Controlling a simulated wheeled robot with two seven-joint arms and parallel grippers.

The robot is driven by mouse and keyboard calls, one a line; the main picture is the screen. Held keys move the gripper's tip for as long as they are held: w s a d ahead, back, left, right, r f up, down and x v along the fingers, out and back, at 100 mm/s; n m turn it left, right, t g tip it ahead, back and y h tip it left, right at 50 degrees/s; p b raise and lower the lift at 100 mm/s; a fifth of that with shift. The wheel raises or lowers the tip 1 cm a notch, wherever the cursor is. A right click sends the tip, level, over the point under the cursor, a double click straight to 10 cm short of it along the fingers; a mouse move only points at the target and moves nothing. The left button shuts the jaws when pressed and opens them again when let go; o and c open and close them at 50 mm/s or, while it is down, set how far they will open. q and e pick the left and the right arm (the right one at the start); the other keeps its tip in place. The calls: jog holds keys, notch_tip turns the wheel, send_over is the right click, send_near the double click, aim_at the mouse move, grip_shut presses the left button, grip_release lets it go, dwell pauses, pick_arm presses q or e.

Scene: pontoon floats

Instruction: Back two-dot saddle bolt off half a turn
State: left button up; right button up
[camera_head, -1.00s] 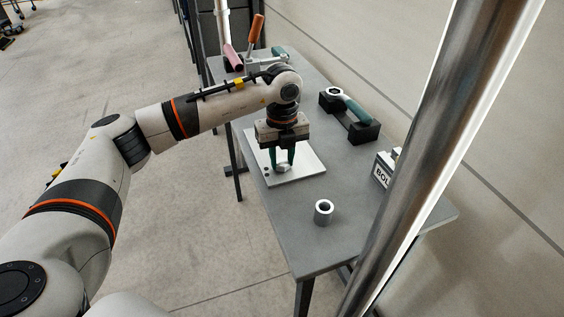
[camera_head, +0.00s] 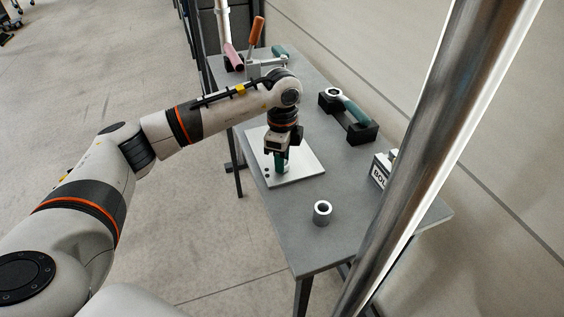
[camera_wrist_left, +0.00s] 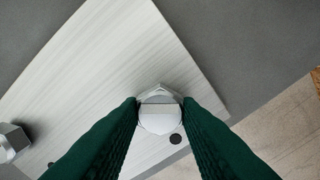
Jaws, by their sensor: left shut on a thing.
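A pale plate (camera_head: 305,168) lies on the grey table, with small dark dots near its left front corner. My left gripper (camera_head: 281,168) points straight down over the plate. In the left wrist view its green fingers (camera_wrist_left: 160,112) are shut on a silver hex bolt head (camera_wrist_left: 160,122), one finger on each side. One dark dot shows beside this bolt; fingers may hide others, so I cannot confirm its dot count there. A second hex bolt (camera_wrist_left: 12,142) stands at the left edge of the wrist view, with a dark dot nearby. My right gripper is not in view.
A metal ring or sleeve (camera_head: 322,212) stands on the table (camera_head: 310,245) in front of the plate. A green-handled tool (camera_head: 352,106) rests on a black stand (camera_head: 362,132). A labelled box (camera_head: 380,172) is at the right. An orange-handled clamp (camera_head: 256,32) is at the back.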

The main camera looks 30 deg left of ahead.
pick_arm(q)
jog(key=shift+r+n, duration=0.1)
jog(key=shift+n, duration=0.9)
jog(key=o, duration=0.5)
jog(key=shift+n+p, duration=0.45)
jog(key=shift+n, duration=0.25)
jog(key=shift+c, duration=0.2)
jog(key=o, duration=0.3)
jog(key=shift+o, duration=0.2)
notch_tip(320, 180, up, 6)
jog(key=p, duration=0.4)
